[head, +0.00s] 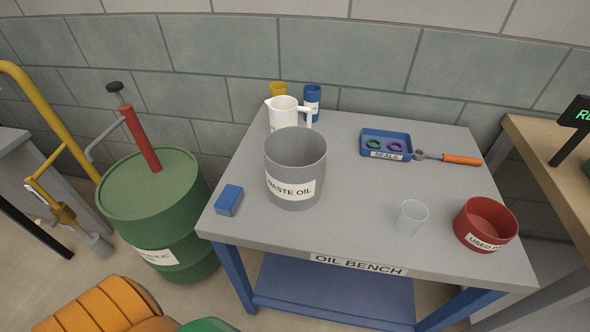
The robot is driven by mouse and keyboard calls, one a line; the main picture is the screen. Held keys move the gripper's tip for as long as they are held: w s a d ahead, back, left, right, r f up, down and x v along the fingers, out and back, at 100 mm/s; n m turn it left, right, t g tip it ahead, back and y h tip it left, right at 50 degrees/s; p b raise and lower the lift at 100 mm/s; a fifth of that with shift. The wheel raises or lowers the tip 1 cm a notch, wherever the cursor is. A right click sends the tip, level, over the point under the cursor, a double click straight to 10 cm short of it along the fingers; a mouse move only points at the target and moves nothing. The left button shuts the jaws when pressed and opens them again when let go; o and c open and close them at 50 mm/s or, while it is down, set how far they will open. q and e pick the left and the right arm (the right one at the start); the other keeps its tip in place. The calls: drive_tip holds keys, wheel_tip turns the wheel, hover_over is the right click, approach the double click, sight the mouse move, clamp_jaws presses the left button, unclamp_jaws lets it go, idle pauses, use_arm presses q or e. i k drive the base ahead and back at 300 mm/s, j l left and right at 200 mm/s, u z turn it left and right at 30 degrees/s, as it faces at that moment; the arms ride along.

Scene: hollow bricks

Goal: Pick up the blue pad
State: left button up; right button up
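The blue pad (229,200) is a small blue block lying flat on the left end of the grey oil bench (350,225), close to its left edge. It stands clear of the grey waste oil bin (296,170) to its right, and nothing covers it. Neither of my grippers shows in the head view, and nothing touches the pad.
A blue seals tray (386,155), orange-handled tool (460,159), clear glass (411,217) and red bowl (486,224) are farther right. A green drum (165,215) stands left of the bench.

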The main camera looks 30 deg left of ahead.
sight(230, 199)
drive_tip(key=u, duration=1.55)
